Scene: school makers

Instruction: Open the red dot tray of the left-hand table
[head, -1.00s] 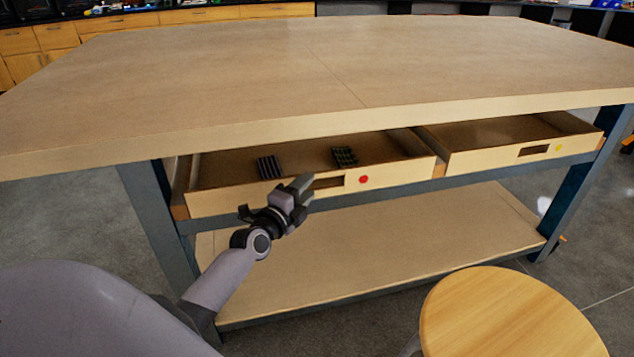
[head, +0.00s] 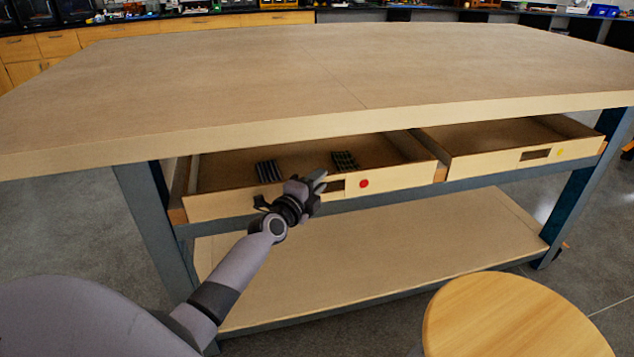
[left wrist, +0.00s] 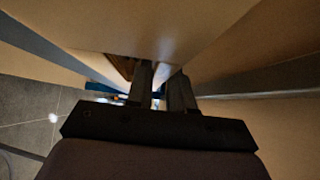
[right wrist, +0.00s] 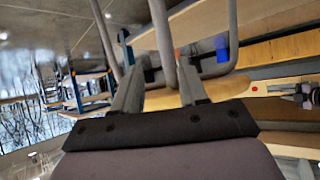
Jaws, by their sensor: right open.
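The red dot tray (head: 230,203) is a pale wooden drawer under the tabletop. It stands pulled out, with a red dot (head: 364,184) right of its dark handle slot. My left gripper (head: 318,183) is at the tray's front, over the left end of the slot. In the left wrist view its fingers (left wrist: 162,85) are close together with a narrow gap, near the brown slot; whether they grip the tray's edge is unclear. My right gripper (right wrist: 160,88) is open and empty in the right wrist view, and out of the head view.
The yellow dot tray (head: 490,163) to the right is also pulled out. Two small dark striped items (head: 345,161) lie in the red dot tray. A lower shelf (head: 380,255) runs beneath the drawers. A round wooden stool (head: 515,320) stands front right.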

